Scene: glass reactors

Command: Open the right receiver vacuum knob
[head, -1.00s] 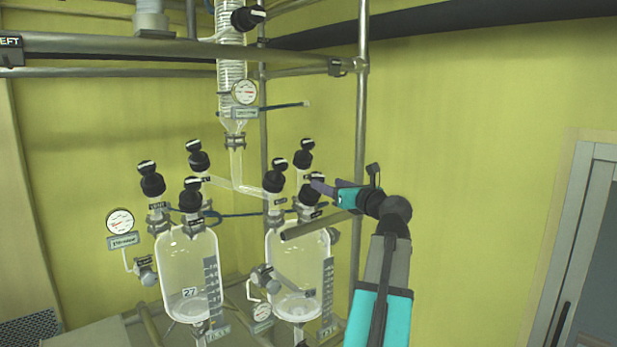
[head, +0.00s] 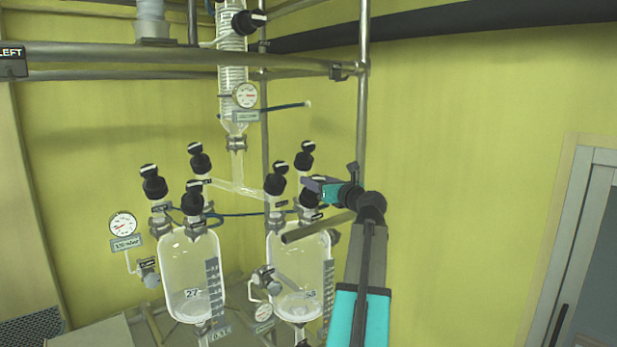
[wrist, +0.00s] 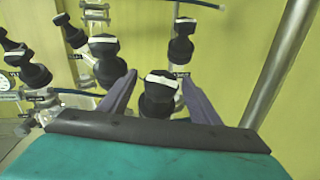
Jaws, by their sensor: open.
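The right receiver (head: 290,258) is a clear glass vessel with several black, white-topped knobs on its top. My gripper (head: 311,184) is at these knobs, reaching in from the right. In the wrist view, my gripper (wrist: 158,80) is open, with one purple finger on each side of the front knob (wrist: 159,95). Gaps show between the fingers and this knob. Its white bar lies roughly crosswise in the picture. A left rear knob (wrist: 105,48) and a right rear knob (wrist: 181,45) stand behind it. The small labels are too blurred for me to tell which is the vacuum knob.
The left receiver (head: 188,265) with its own knobs stands to the left. A coiled glass condenser (head: 232,75) hangs above. A vertical metal post (head: 362,110) rises close behind my gripper. Free room lies to the right, before the yellow wall (head: 480,150).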

